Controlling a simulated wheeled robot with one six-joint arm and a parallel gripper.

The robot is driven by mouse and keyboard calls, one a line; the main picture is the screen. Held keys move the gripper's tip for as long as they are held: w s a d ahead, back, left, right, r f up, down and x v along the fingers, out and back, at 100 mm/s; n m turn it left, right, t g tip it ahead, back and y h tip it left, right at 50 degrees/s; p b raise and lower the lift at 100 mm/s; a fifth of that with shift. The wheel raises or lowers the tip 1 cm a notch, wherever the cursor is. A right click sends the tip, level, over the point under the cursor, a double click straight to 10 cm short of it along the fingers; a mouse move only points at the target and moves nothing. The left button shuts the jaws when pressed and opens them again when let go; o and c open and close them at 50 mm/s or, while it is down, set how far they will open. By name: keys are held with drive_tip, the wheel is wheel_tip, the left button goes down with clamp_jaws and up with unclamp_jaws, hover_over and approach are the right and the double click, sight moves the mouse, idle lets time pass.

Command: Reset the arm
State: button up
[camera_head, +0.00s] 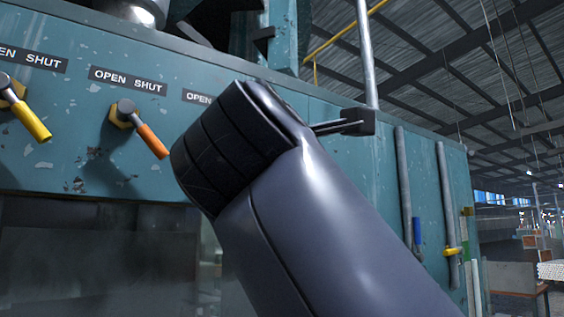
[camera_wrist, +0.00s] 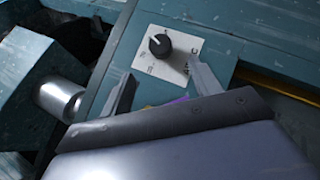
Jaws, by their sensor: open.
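My gripper (camera_wrist: 163,68) shows in the wrist view with its two grey fingers spread apart and nothing visible between them. Beyond the fingers is a white plate with a black rotary knob (camera_wrist: 160,45) on a teal surface. I cannot tell how far the fingertips are from it. In the head view my dark arm fills the middle and lower right, in front of the teal machine (camera_head: 330,165). My gripper cannot be made out clearly there.
The machine's front has a yellow-handled lever (camera_head: 30,120) and an orange-handled lever (camera_head: 152,140) under OPEN SHUT labels. Grey vertical pipes (camera_head: 447,200) run down its right part. A metal cylinder (camera_wrist: 60,98) lies left of my fingers in the wrist view. Open hall shows at far right.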

drive_tip(key=shift+s+f, duration=0.15)
drive_tip(key=shift+s, duration=0.15)
drive_tip(key=p+x, duration=0.5)
drive_tip(key=x, duration=0.6)
drive_tip(key=shift+s, duration=0.1)
idle(0.4)
